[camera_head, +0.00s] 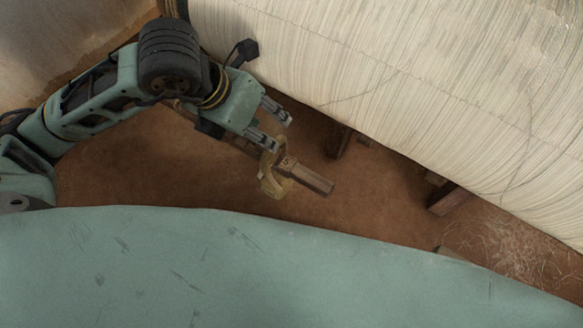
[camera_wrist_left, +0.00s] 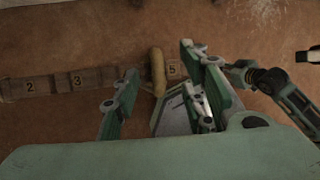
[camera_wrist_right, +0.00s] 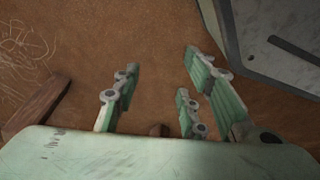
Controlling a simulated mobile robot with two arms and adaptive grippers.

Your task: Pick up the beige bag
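The beige bag (camera_head: 274,178) hangs over a wooden beam (camera_head: 314,179) as a soft yellowish loop, below the loom's threads. In the left wrist view the bag (camera_wrist_left: 158,72) lies across the beam near the number 5. My left gripper (camera_head: 281,132) is open just above the bag in the head view. In the left wrist view its fingers (camera_wrist_left: 159,78) stand apart with the bag seen between them; I cannot tell whether they touch it. My right gripper (camera_wrist_right: 160,78) is open and empty over brown floor. It is not in the head view.
The loom's pale threads (camera_head: 420,90) cover the upper right. Wooden blocks (camera_head: 447,197) stand under them. Brown floor (camera_head: 140,175) is bare left of the bag. Loose pale strands (camera_wrist_right: 22,45) lie on the floor in the right wrist view.

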